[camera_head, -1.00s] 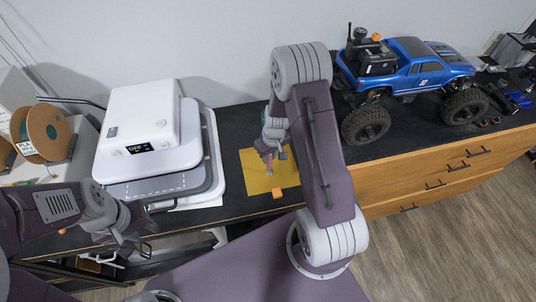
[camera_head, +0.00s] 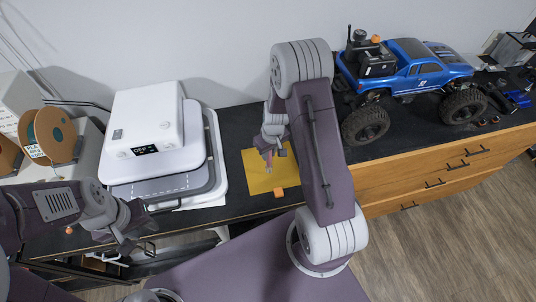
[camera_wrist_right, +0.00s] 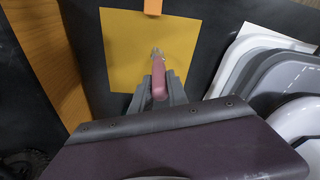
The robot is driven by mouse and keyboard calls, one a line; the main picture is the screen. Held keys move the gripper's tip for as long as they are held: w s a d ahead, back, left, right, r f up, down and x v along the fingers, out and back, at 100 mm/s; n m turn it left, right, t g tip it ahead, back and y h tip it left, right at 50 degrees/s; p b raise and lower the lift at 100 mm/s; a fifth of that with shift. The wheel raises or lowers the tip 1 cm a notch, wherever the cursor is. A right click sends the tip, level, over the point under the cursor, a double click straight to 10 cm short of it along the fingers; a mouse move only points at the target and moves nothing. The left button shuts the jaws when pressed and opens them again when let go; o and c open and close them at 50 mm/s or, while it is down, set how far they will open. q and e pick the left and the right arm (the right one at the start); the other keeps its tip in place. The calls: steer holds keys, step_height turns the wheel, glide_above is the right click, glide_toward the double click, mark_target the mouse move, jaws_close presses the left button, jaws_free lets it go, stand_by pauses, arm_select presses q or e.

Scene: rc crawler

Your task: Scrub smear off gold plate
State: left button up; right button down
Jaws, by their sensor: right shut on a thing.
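The gold plate (camera_head: 257,180) lies flat on the dark bench top, and it fills the upper middle of the right wrist view (camera_wrist_right: 125,60). My right gripper (camera_head: 268,160) is over the plate, pointing down. It is shut on a small pinkish-red tool (camera_wrist_right: 158,80), whose tip is at or just above the plate; I cannot tell if it touches. A small greyish mark (camera_wrist_right: 156,52) shows on the plate at the tool's tip. My left gripper (camera_head: 130,240) is low at the left, by the bench's front edge, away from the plate; its jaw opening is unclear.
An orange block (camera_head: 279,192) sits at the plate's front edge. A white heat press (camera_head: 150,125) stands left of the plate. A blue crawler truck (camera_head: 420,70) stands to the right. Orange-rimmed spools (camera_head: 48,135) are at the far left. Wooden drawers (camera_head: 440,175) are below the bench.

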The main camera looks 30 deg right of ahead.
steer(key=shift+d+r+p, duration=0.2)
steer(key=shift+r+p, duration=0.1)
steer(key=shift+r, duration=0.35)
steer(key=shift+r+p, duration=0.3)
steer(key=shift+r, duration=0.05)
steer(key=shift+w+a+r+p, duration=0.1)
steer(key=shift+a+r+p, duration=0.1)
steer(key=shift+r+p, duration=0.35)
steer(key=shift+a+r+p, duration=0.2)
steer(key=shift+r+p, duration=0.2)
steer(key=shift+r, duration=0.6)
steer(key=shift+r+p, duration=0.1)
steer(key=shift+p, duration=0.25)
steer(key=shift+d, duration=0.25)
steer(key=shift+a, duration=0.15)
